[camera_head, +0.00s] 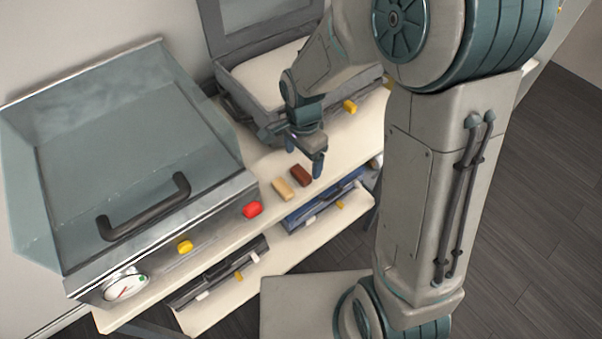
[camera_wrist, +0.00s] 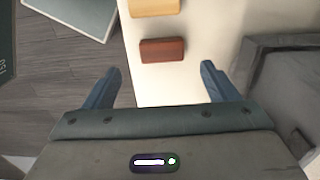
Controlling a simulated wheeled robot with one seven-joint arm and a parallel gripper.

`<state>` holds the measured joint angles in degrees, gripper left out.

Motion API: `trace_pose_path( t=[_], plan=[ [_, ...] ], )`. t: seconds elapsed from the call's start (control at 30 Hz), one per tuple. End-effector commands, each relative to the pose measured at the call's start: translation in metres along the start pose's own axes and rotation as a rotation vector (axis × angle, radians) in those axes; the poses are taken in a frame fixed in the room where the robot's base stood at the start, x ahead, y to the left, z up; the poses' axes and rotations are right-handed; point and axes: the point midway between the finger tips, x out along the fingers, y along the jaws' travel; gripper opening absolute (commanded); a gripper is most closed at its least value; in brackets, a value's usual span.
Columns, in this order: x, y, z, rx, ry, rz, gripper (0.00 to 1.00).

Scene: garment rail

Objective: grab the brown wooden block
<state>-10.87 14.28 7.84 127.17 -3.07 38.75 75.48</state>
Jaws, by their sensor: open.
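The brown wooden block (camera_head: 301,175) is dark reddish-brown and lies on the cream table top, beside a lighter tan block. It also shows in the wrist view (camera_wrist: 162,50), a little beyond my fingertips and roughly between their lines. My gripper (camera_head: 305,163) is open and empty, close to the brown block in the head view. In the wrist view my gripper (camera_wrist: 159,78) has its two blue fingers wide apart, with the bare table surface between them. I cannot tell the exact height of the fingertips above the table.
The tan block (camera_head: 283,189) lies just left of the brown one. A metal machine with a black handle (camera_head: 145,208) stands at the left; an open grey case (camera_head: 255,85) stands behind. The table (camera_head: 345,150) has free room to the right.

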Motion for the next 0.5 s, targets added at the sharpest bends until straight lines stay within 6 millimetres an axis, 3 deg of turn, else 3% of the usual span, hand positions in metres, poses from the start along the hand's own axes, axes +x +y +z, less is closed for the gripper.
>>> trace_pose_path(
  t=[0.5],
  plan=[
    [0.05,-0.003,0.004,-0.001,-0.001,0.001,0.8]
  ],
)
